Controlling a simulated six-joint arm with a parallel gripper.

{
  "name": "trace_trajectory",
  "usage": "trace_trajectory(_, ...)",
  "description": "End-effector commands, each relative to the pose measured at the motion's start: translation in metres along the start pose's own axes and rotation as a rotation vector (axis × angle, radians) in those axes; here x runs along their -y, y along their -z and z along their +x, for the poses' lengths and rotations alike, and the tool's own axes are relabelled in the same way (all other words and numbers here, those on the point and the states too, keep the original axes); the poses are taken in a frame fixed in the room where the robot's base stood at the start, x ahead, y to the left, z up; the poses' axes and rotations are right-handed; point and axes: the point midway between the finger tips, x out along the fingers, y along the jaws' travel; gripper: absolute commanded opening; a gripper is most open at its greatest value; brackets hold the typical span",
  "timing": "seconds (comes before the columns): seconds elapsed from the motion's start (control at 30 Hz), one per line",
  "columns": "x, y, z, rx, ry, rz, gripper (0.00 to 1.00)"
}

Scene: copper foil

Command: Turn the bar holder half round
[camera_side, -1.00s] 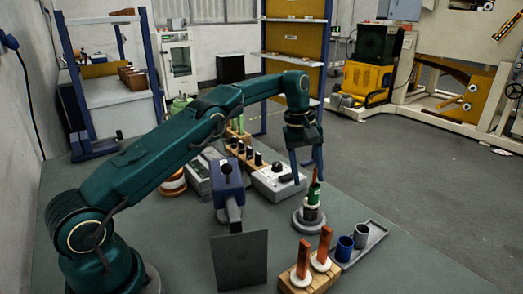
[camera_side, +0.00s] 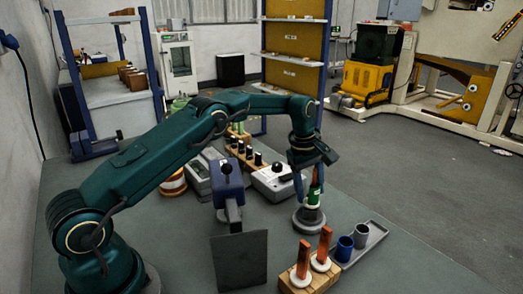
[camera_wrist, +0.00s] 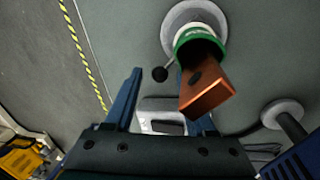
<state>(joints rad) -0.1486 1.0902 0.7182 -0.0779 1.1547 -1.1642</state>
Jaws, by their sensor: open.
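The bar holder (camera_side: 313,195) stands on a round grey base (camera_side: 309,221), with a green upper part and a reddish copper bar standing in it. In the wrist view the green ring of the bar holder (camera_wrist: 190,37) is at the top centre. The copper bar (camera_wrist: 207,90) rises toward the camera, and a black ball knob (camera_wrist: 160,74) sticks out at the left. My gripper (camera_side: 310,187) is tilted and low at the bar holder. In the wrist view its blue fingers (camera_wrist: 163,85) are apart. The bar partly hides the right finger, so I cannot tell whether anything touches.
A wooden block (camera_side: 311,281) with two copper bars stands in front, beside a grey tray (camera_side: 372,236) with two cups. A grey box with a knob (camera_side: 272,182) and a wooden rack (camera_side: 243,156) lie behind. A blue stand with a dark plate (camera_side: 239,262) is at left.

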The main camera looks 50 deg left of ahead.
Motion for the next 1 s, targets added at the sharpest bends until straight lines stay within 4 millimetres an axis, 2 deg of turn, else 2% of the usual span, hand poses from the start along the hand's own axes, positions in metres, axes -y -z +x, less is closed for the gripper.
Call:
trace_trajectory(0.1,0.0003,-0.0003,0.0059,0.001,0.001,0.001,0.56)
trace_trajectory(0.33,0.0001,-0.0002,0.0060,0.000,0.000,0.001,0.56)
trace_trajectory(0.47,0.0001,-0.0001,0.0059,0.000,0.000,0.001,0.06)
trace_trajectory(0.5,0.0001,-0.0001,0.0059,0.000,0.000,0.001,0.00)
trace_trajectory(0.67,-0.0005,-0.0003,0.0060,0.002,0.000,0.009,0.00)
trace_trajectory(1.0,-0.0066,-0.0041,0.0069,0.026,-0.002,0.131,0.00)
